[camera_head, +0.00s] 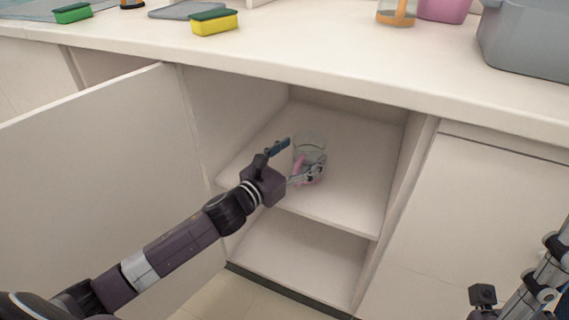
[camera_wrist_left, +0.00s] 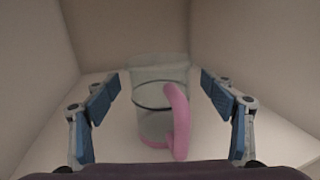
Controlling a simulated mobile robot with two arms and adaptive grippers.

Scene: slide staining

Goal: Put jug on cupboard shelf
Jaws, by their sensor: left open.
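The jug is clear with a pink handle and pink base. In the head view the jug (camera_head: 310,147) stands upright on the upper cupboard shelf (camera_head: 350,190), inside the open cupboard. My left gripper (camera_head: 298,160) reaches in from the left and partly hides the jug. In the left wrist view the jug (camera_wrist_left: 158,95) stands between the spread fingers of the left gripper (camera_wrist_left: 160,95), with its pink handle toward the camera. The fingers are open, with a gap on both sides. Of my right arm only a part shows at the lower right; its fingers are out of view.
The cupboard door (camera_head: 95,190) stands open at the left. The shelf around the jug is bare, and a lower compartment (camera_head: 300,260) is empty. On the countertop (camera_head: 300,45) are a yellow sponge (camera_head: 214,24), a green sponge (camera_head: 73,14) and a grey bin (camera_head: 530,40).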

